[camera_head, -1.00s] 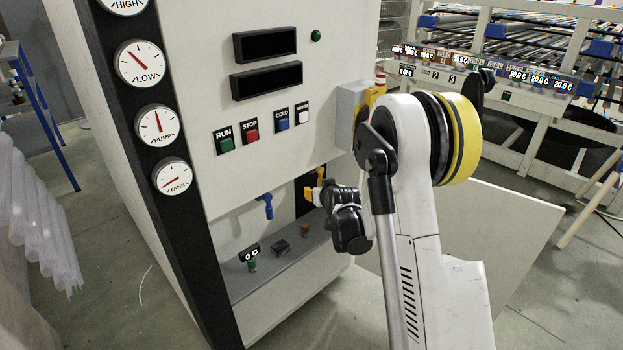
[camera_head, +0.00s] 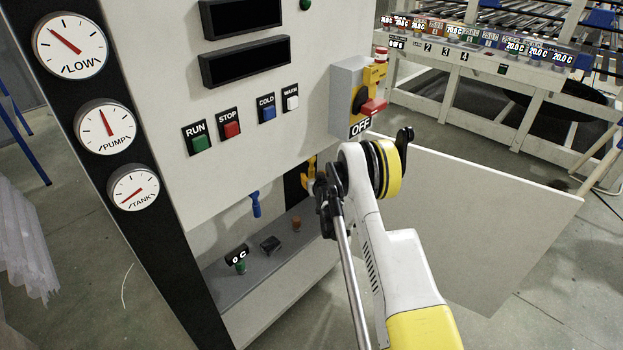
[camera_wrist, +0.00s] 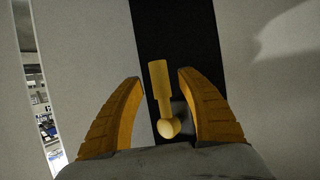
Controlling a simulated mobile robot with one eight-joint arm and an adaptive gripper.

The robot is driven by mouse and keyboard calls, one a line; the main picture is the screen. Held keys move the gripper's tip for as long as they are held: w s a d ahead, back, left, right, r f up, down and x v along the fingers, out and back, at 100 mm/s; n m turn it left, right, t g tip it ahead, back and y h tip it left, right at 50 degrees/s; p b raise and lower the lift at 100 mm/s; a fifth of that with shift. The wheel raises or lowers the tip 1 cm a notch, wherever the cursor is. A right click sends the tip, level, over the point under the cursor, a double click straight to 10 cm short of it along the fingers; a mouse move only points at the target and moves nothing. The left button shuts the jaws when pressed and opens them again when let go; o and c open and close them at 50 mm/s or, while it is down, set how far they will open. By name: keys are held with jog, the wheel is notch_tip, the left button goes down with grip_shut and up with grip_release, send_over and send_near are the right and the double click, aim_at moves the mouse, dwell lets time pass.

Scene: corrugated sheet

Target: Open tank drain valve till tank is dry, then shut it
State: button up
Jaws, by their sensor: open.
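A yellow valve handle (camera_wrist: 158,85) hangs in front of a black strip in the wrist view, with a round yellow knob at its lower end. My gripper (camera_wrist: 156,84) is open, one orange finger on each side of the handle; I see no clear contact. In the head view my gripper (camera_head: 307,183) is at the cabinet's lower recess, partly hidden by my wrist. A blue valve handle (camera_head: 255,204) hangs to its left. No readable label shows which one is the tank drain. The TANK gauge (camera_head: 133,188) has a slanted needle; its scale is too small to read.
PUMP (camera_head: 106,128) and LOW (camera_head: 70,45) gauges sit above the TANK gauge. A grey shelf (camera_head: 225,290) below the valves carries small fittings. A red switch on a grey box (camera_head: 345,95) reads OFF. A white panel (camera_head: 480,210) stands to the right of my arm.

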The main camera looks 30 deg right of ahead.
jog(key=shift+x, duration=1.2)
grip_shut()
